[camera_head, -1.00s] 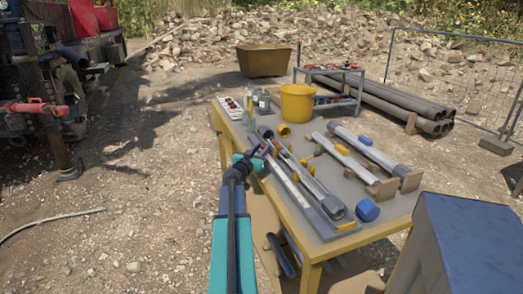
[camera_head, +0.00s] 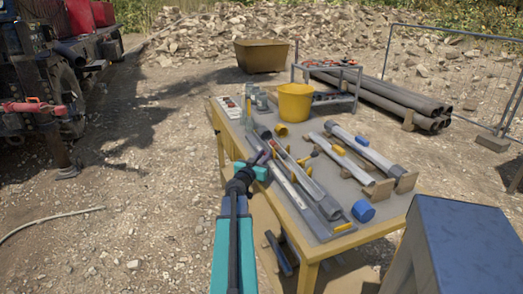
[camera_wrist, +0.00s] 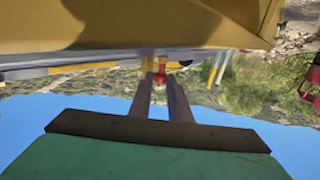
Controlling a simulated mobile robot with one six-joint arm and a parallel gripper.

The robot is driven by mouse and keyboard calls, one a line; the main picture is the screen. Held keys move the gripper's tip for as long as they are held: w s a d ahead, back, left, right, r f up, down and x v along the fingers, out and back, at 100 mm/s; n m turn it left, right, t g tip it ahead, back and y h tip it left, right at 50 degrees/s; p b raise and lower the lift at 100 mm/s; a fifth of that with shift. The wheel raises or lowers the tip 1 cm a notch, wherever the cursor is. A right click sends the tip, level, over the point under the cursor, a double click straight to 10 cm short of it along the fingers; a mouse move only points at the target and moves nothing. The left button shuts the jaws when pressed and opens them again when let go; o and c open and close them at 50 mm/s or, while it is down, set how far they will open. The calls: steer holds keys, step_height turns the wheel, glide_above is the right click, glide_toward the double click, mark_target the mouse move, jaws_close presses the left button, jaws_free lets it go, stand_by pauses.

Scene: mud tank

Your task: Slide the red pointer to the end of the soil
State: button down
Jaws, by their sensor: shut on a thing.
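The red pointer (camera_wrist: 161,74) shows between my fingertips in the upside-down wrist view. My gripper (camera_head: 264,157) is shut on it at the left long side of the work table (camera_head: 318,262), over the upper part of a long grey sampling tray (camera_head: 312,226). In the head view the pointer is too small and covered by my gripper to make out. A long grey half-tube (camera_head: 318,196) lies in the tray beside a pale strip. The soil and its end cannot be clearly told apart at this size.
A yellow bucket (camera_head: 295,103), bottles (camera_head: 250,103) and a blue cap (camera_head: 362,211) stand on the table. Two more tubes (camera_head: 365,150) lie on wooden rests at right. A blue box (camera_head: 465,240) is at the front right. Gravel left of the table is open.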

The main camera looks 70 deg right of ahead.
steer(key=shift+s+a+p, duration=0.55)
steer(key=shift+s+a, duration=0.4)
steer(key=shift+a, duration=0.25)
steer(key=c, duration=1.7)
jaws_free()
steer(key=shift+o, duration=0.2)
steer(key=shift+w+a, duration=0.15)
steer(key=shift+a, duration=1.3)
steer(key=shift+w+a, duration=0.1)
steer(key=shift+a, duration=1.35)
steer(key=shift+r+p, duration=0.15)
steer(key=shift+p, duration=0.35)
steer(key=shift+a+p, duration=0.2)
steer(key=shift+p, duration=0.45)
steer(key=shift+a, duration=0.1)
